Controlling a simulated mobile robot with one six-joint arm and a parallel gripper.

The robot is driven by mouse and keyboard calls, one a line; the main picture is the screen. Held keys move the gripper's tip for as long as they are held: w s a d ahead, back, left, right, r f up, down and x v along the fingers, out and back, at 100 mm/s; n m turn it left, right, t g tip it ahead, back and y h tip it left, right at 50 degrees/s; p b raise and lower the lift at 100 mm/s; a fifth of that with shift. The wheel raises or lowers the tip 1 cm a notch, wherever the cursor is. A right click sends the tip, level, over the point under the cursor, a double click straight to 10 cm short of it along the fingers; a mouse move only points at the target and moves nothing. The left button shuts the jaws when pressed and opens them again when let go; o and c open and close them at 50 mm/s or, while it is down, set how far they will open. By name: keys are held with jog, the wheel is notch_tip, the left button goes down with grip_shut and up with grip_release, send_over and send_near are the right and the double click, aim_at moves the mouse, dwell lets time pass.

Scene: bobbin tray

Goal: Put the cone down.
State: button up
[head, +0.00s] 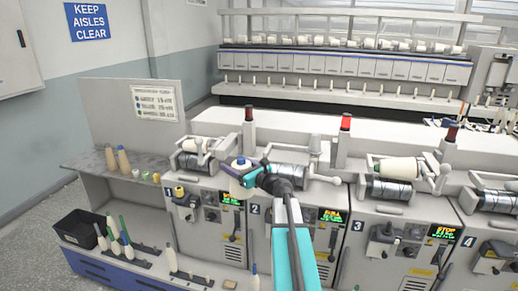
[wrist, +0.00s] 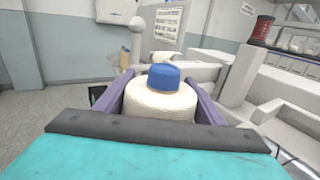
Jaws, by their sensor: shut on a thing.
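My gripper (head: 238,166) is shut on a cone of off-white yarn (wrist: 160,103) with a blue top. In the wrist view the two purple fingers (wrist: 162,100) stand one on each side of the cone, and its blue end faces up. The lower part of the cone is hidden behind the dark gripper edge. In the head view the blue-topped cone (head: 240,161) is held in front of the machine, near the units marked 1 and 2. I cannot tell whether anything touches it from below.
A grey shelf (head: 92,166) at left carries tan cones (head: 123,160) and small spools. Below, a low bench (head: 130,268) holds a black bin (head: 84,230) and several upright cones. Unit 3 carries a white cone (head: 397,169). A sign panel (head: 130,105) stands behind the shelf.

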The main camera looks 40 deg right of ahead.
jog(key=a+f+n+y+b, duration=0.1)
jog(key=a+f+y, duration=0.1)
jog(key=a+f, duration=0.35)
jog(key=a+f+n+y+b, duration=0.1)
jog(key=a+f+n+y, duration=0.15)
jog(key=a, duration=0.55)
jog(key=s+a+f+n+g+y+b, duration=0.1)
jog(key=s+a+f+n+g+y, duration=0.1)
jog(key=a, duration=0.6)
jog(key=s+a+f+n+g+y, duration=0.2)
jog(key=s+a+g+y, duration=0.1)
jog(key=a, duration=0.4)
jog(key=s+a+f+n+g+y+b, duration=0.1)
jog(key=s+a+f+n+g+y, duration=0.1)
jog(key=s+a, duration=0.3)
jog(key=a+f+y, duration=0.1)
jog(key=a, duration=0.2)
jog(key=shift+a+b, duration=0.3)
jog(key=shift+f, duration=0.1)
